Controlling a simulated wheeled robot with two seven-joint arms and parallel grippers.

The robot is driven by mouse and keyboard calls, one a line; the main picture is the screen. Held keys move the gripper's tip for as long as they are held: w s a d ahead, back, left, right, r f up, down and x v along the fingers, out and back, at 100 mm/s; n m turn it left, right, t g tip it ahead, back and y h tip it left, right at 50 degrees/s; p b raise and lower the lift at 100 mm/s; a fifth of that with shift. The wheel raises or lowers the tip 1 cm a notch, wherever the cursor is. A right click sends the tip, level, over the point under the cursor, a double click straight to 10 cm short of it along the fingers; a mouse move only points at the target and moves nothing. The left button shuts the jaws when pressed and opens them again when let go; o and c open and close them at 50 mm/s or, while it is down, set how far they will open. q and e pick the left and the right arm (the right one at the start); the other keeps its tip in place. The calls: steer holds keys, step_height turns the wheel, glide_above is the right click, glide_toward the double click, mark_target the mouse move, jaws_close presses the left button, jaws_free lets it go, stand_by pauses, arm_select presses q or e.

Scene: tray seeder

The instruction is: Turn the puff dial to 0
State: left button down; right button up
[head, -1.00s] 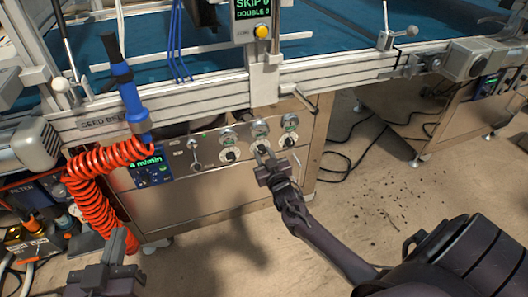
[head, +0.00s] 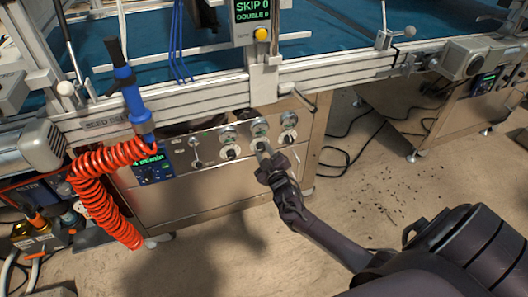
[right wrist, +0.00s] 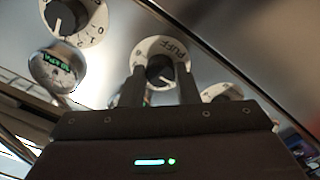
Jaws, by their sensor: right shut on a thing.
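The puff dial (head: 259,144) is the middle one of three round white dials with dark knobs on the steel front panel. In the right wrist view its white plate (right wrist: 149,46) shows the word PUFF, upside down, with the dark knob (right wrist: 160,70) at its middle. My right gripper (head: 263,152) reaches it from the front, and its two fingers (right wrist: 160,77) stand on either side of the knob, shut on it. The fingers and palm hide part of the scale, so I cannot read the setting. My left gripper's fingers do not show.
Another dial (head: 230,153) lies to the left and one (head: 289,136) to the right, with round gauges above them. A speed display (head: 152,164), red coiled hose (head: 100,205) and blue tool (head: 133,95) are at the left. Open floor (head: 395,190) lies to the right.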

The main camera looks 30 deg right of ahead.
stand_by(0.3)
steer(key=o, duration=1)
steer(key=shift+c, duration=0.2)
steer(key=shift+s, duration=0.1)
steer(key=shift+s+a, duration=0.15)
steer(key=shift+s, duration=0.15)
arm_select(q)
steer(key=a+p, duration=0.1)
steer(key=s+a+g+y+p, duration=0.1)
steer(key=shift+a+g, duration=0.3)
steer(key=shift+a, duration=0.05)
arm_select(e)
steer(key=v, duration=0.7)
